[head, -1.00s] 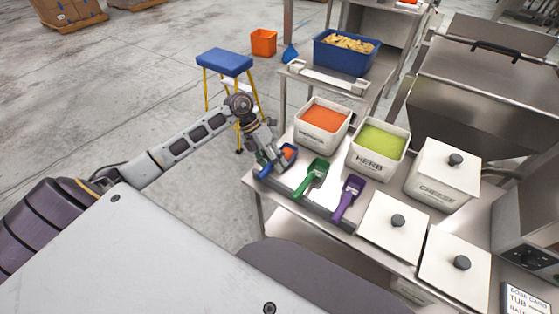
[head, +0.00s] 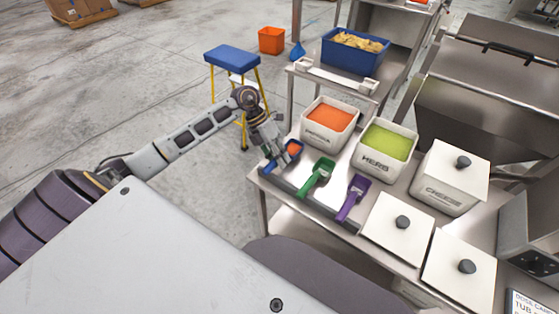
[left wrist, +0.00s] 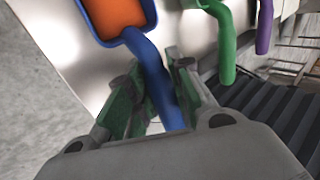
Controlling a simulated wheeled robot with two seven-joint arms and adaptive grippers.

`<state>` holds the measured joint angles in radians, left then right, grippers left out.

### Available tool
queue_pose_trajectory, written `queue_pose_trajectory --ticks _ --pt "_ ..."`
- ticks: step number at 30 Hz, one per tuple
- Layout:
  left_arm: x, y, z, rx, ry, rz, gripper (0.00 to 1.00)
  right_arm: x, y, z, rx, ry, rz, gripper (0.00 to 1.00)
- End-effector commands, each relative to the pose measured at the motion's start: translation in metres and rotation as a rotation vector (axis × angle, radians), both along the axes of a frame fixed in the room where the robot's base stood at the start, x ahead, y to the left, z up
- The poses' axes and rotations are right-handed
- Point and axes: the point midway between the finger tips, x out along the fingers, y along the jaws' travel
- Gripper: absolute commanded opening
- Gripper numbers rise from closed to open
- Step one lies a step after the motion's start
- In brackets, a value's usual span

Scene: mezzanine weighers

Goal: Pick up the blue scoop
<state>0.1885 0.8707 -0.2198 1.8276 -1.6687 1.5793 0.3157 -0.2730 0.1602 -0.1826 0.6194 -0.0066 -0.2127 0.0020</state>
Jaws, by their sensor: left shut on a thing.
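The blue scoop (head: 272,165) lies at the left end of the row of scoops, near the left edge of the steel table. Its bowl holds something orange. My left gripper (head: 275,157) is above and around its handle. In the left wrist view the blue scoop (left wrist: 148,58) runs down between the green-padded fingers of the left gripper (left wrist: 158,88), which are shut on the handle. The bowl is beyond the fingers at the upper left. I cannot tell whether the scoop is clear of its rest. My right gripper is out of view.
A green scoop (head: 319,174) and a purple scoop (head: 353,196) lie to the right. Behind them stand an orange-filled tub (head: 329,139) and a herb tub (head: 381,159). Lidded white tubs (head: 449,179) fill the right side. A blue-topped stool (head: 232,58) stands beyond the arm.

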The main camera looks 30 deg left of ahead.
Motion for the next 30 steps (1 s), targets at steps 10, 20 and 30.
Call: queue_pose_trajectory --ticks 10,20,30 --pt "0.001 0.000 0.050 0.002 -0.004 -0.001 0.00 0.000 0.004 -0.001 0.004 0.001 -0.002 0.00" --pt "0.000 0.000 0.083 0.001 -0.002 0.000 0.00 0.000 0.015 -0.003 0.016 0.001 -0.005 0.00" --pt "0.000 0.000 0.087 0.000 -0.001 0.001 0.00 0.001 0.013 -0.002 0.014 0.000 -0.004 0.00"
